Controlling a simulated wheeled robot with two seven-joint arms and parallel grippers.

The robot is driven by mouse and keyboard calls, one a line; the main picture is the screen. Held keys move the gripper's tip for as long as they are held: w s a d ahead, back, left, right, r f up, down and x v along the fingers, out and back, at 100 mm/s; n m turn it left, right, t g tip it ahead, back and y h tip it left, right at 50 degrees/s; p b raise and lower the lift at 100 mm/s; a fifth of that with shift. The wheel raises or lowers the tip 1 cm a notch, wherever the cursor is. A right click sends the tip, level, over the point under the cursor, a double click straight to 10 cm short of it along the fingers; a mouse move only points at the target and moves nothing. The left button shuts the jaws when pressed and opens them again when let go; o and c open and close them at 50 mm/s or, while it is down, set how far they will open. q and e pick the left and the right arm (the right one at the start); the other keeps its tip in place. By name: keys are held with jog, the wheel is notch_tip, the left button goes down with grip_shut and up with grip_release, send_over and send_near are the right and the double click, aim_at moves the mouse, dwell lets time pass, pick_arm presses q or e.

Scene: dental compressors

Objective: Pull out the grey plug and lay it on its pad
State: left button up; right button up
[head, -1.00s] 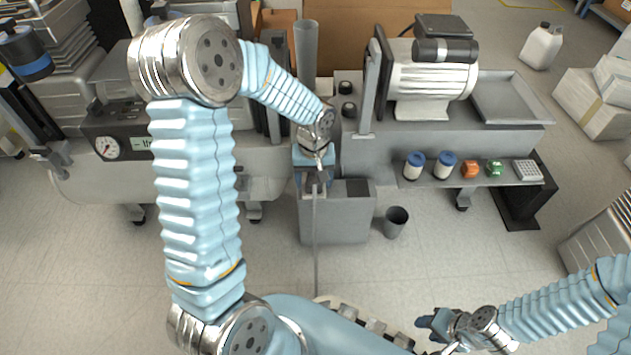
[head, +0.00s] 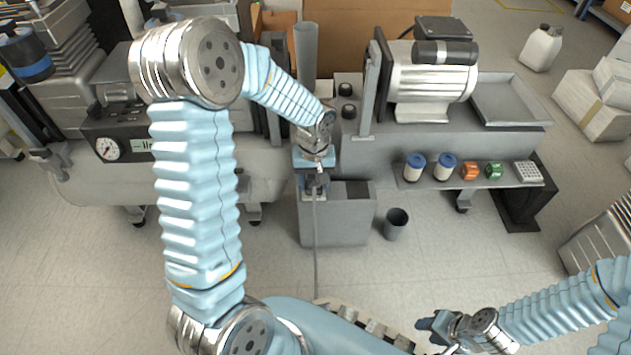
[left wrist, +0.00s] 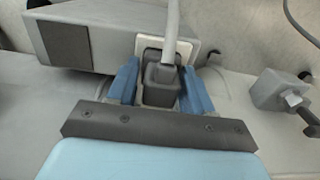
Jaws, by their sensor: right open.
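The grey plug (left wrist: 160,85) sits against a cream plate (left wrist: 150,46) in the left wrist view, its grey cable (left wrist: 172,25) running away from it. My left gripper (left wrist: 160,88) has one blue finger on each side of the plug, very close to it; I cannot tell whether they press on it. In the head view my left gripper (head: 314,186) is over the left part of a grey box (head: 335,222) and mostly hides the plug. A dark square patch (head: 358,189), possibly the pad, lies on the box top. My right gripper (head: 432,326) is open and empty at the lower right.
The cable (head: 316,245) hangs down in front of the box. A small bin (head: 396,222) stands right of it. A shelf (head: 405,181) at the right holds jars and small coloured parts. A motor (head: 432,80) and a tray (head: 510,98) are behind. Open floor lies in front.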

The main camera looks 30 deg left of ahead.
pick_arm(q)
grip_shut()
jog(key=shift+r+p, duration=2.35)
jog(key=shift+r, duration=0.7)
jog(key=shift+r, duration=0.1)
jog(key=d+r+m+p, duration=0.6)
jog(key=d+r+p, duration=0.1)
jog(key=p, duration=0.4)
jog(key=shift+s+d+r+p, duration=0.35)
jog(key=shift+d+r+p, duration=0.05)
jog(key=shift+d, duration=0.1)
